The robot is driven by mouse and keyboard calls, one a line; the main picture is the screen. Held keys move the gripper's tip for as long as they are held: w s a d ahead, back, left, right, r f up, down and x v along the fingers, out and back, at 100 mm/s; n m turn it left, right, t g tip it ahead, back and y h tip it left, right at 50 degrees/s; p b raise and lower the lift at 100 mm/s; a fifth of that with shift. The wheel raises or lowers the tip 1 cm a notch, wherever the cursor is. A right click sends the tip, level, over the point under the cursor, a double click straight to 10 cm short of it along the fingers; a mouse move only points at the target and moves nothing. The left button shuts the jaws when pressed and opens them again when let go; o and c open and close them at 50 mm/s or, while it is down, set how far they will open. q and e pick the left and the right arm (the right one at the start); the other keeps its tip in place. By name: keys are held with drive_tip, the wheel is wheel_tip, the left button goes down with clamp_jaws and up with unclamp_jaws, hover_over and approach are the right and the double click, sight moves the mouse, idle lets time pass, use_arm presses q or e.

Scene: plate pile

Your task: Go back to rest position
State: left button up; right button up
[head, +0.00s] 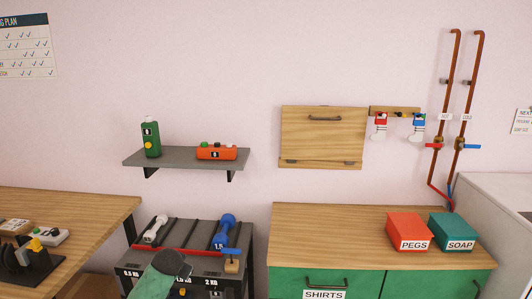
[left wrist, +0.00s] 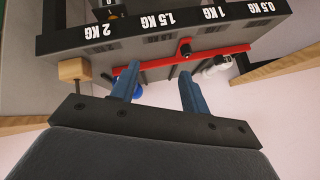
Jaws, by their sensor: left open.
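My left gripper (left wrist: 158,76) is open in the left wrist view, its two blue fingers apart with nothing between them. Past them are the weight rack's red bar (left wrist: 154,62) and its dark front with weight labels. In the head view my left arm comes up from the bottom in front of the rack (head: 253,248), and its fingers cannot be made out there. My right gripper is not in view.
A wooden table with small items (head: 48,236) stands left. A green cabinet (head: 350,228) with a wooden top carries a red pegs box (head: 408,229) and a teal soap box (head: 455,230). A grey shelf (head: 187,158) is above the rack. The cabinet top's left half is clear.

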use_arm(q)
drive_tip(key=s+d+f+g, duration=0.1)
drive_tip(key=s+d+f, duration=0.3)
drive_tip(key=s+f, duration=0.5)
drive_tip(key=s+d+f+n+g+h, duration=0.1)
drive_tip(key=s+d+f, duration=0.3)
drive_tip(key=s+f, duration=0.5)
drive_tip(key=s+d+f+g+h, duration=0.1)
drive_tip(key=s+d+f+g, duration=0.2)
drive_tip(key=s+f, duration=0.7)
drive_tip(key=s+d, duration=0.1)
drive_tip(key=s, duration=0.9)
drive_tip(key=shift+d+n, duration=0.3)
drive_tip(key=shift+n, duration=0.1)
drive_tip(key=s+f, duration=0.1)
drive_tip(key=s, duration=0.3)
drive_tip(key=s+d+f+g, duration=0.1)
drive_tip(key=s+f, duration=0.1)
drive_tip(key=s, duration=0.2)
drive_tip(key=s+f+g, duration=0.1)
drive_tip(key=s+f, duration=0.1)
drive_tip(key=s, duration=0.2)
drive_tip(key=shift+s+d+f+h, duration=0.2)
drive_tip(key=shift+s+d+h, duration=0.05)
drive_tip(key=shift+s+h, duration=0.05)
drive_tip(key=shift+c, duration=0.3)
